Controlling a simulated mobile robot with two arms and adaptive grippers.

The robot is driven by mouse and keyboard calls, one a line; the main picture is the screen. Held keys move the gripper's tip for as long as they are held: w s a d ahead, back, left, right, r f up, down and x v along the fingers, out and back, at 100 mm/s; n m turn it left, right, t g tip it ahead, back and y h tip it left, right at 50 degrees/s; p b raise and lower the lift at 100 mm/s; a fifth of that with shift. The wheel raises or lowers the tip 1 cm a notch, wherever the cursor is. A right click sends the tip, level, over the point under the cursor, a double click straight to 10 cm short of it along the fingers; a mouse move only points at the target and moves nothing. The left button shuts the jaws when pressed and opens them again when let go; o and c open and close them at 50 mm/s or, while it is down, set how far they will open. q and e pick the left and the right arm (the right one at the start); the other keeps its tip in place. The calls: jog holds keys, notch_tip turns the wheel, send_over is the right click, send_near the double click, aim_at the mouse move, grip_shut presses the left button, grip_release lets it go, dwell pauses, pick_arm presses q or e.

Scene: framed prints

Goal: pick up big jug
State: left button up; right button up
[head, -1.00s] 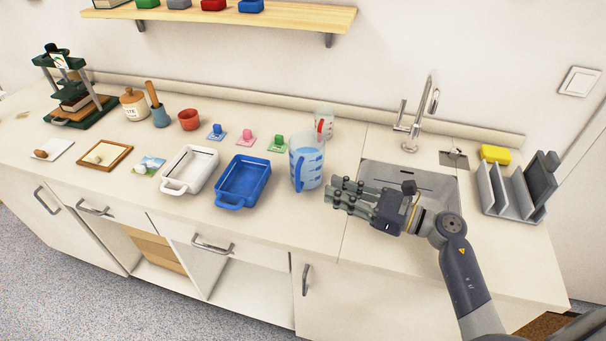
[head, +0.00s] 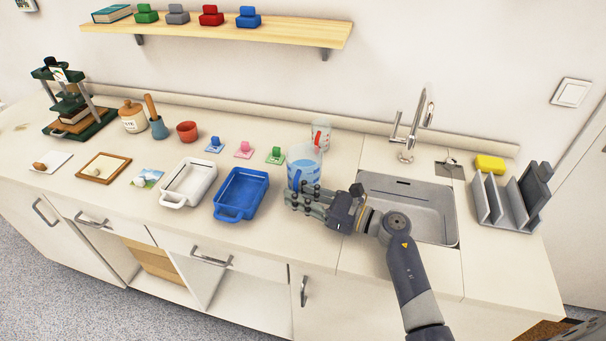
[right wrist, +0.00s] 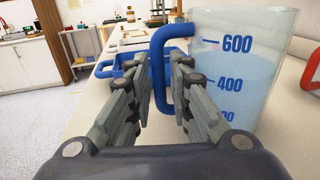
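The big jug (head: 304,163) is clear with blue marks and a blue handle, and stands upright on the counter left of the sink. My right gripper (head: 292,195) is in front of it and hides its lower part in the head view. In the right wrist view the jug (right wrist: 238,65) fills the right side, and its blue handle (right wrist: 160,62) stands between the parted fingers of my right gripper (right wrist: 160,90). The fingers are open; I cannot tell whether either touches the handle. My left gripper is not in view.
A smaller jug with a red handle (head: 320,132) stands behind the big jug. A blue tray (head: 226,212) and a white tray (head: 172,201) lie to the left. The sink (head: 436,228) and its tap (head: 411,130) are to the right. A wooden shelf (head: 290,33) hangs above.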

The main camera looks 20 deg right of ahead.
jog(key=shift+w+a, duration=0.4)
jog(key=shift+s, duration=0.1)
grip_shut()
jog(key=shift+r, duration=0.25)
